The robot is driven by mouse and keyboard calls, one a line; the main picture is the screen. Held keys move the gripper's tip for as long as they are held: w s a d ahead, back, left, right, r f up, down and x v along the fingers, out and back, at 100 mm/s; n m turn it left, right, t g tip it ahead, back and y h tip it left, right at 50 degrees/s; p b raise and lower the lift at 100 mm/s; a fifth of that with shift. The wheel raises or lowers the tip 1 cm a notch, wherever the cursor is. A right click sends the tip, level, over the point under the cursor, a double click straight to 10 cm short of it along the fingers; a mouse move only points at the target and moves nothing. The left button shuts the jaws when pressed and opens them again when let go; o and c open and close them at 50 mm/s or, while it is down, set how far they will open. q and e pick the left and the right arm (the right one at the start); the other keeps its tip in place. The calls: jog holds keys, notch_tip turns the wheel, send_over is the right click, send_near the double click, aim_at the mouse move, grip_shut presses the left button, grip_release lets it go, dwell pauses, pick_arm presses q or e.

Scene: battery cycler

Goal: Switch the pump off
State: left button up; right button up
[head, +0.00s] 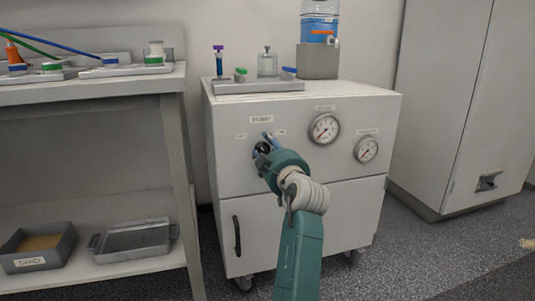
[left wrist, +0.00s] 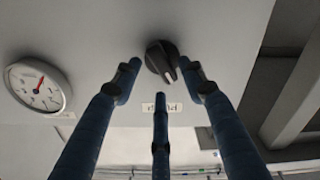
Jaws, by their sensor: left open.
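The pump panel is the front of a white wheeled cabinet (head: 225,170), with a "PUMP" label (head: 261,119) above the control. My left gripper (head: 264,146) is at the panel below this label and hides most of the control in the head view. In the left wrist view, the black rotary knob (left wrist: 160,58) shows with a pale pointer mark toward its lower right. The open fingers of my left gripper (left wrist: 162,88) spread on both sides of the knob and below it, with visible gaps. I cannot tell whether the fingertips reach past its face. My right gripper is not in view.
Two dial gauges (head: 324,129) (head: 367,150) sit right of the control. On the cabinet top stand a grey tray (head: 258,87) with small items and a blue water container (head: 319,27). A shelf bench (head: 90,92) stands left, a tall locker (head: 440,100) right.

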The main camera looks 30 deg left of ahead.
pick_arm(q)
notch_tip(320, 180, up, 9)
jog(key=shift+f, duration=0.15)
